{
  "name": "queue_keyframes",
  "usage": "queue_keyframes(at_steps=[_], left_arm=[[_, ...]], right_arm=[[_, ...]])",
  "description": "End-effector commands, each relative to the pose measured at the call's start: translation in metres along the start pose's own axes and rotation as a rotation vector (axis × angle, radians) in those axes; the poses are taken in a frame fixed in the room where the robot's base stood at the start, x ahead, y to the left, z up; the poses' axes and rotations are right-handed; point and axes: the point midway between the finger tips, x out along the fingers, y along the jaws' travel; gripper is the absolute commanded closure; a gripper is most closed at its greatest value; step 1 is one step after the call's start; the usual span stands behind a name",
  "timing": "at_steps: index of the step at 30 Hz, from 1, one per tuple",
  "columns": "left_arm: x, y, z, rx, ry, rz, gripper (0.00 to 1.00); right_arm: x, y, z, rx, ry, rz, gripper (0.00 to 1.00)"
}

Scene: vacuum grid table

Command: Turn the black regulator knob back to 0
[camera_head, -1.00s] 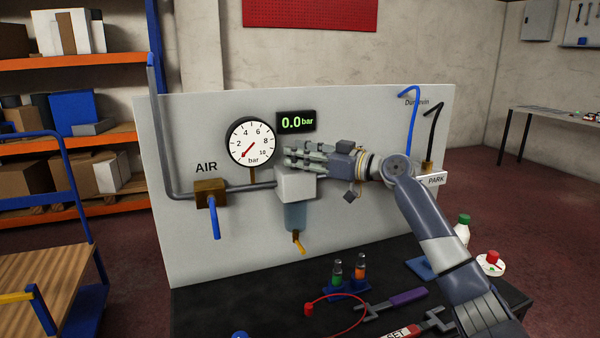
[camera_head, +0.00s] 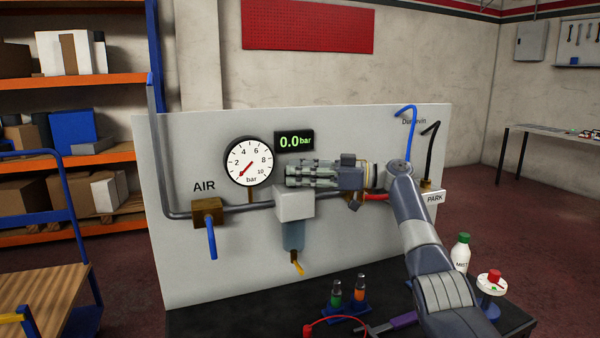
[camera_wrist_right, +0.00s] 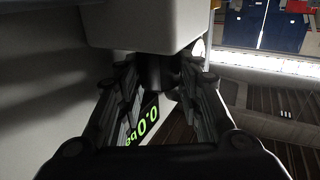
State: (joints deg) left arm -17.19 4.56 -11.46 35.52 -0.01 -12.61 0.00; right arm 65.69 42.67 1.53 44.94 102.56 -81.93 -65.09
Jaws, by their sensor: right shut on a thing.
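The black regulator knob (camera_wrist_right: 158,72) shows as a dark shape between the fingers, under the pale regulator body, in the right wrist view. In the head view the fingers hide it. The regulator body (camera_head: 294,203) is a pale block on the pipe. My right gripper (camera_head: 289,175) lies across the top of this block, coming from the right; its fingers (camera_wrist_right: 160,90) are shut on the knob. The round gauge (camera_head: 249,162) has its red needle toward the lower left, near 0. The green display (camera_head: 294,142) reads 0.0 bar. My left gripper is not in view.
A grey panel (camera_head: 185,260) carries the pipe, a brass AIR valve (camera_head: 208,212) and a clear bowl (camera_head: 293,236) below the regulator. On the black table stand two small vials (camera_head: 347,293), a white bottle (camera_head: 461,252) and a red-topped item (camera_head: 494,278).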

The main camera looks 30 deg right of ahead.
Motion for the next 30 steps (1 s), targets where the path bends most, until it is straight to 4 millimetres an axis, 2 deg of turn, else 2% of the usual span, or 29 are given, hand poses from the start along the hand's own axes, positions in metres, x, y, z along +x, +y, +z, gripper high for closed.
queue_keyframes(at_steps=[16, 17, 26, 30], left_arm=[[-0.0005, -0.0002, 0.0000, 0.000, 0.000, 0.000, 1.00], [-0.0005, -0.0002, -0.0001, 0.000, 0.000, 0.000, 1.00], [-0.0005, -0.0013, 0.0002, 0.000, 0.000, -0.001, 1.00], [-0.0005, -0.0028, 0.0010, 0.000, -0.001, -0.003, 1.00]], right_arm=[[0.0009, -0.0002, 0.0017, -0.002, -0.004, -0.014, 0.90], [0.0009, -0.0002, 0.0017, -0.002, -0.004, -0.014, 0.60], [0.0004, 0.0001, 0.0009, -0.001, -0.002, -0.012, 0.57], [-0.0061, 0.0008, 0.0009, 0.000, -0.002, -0.010, 0.57]])
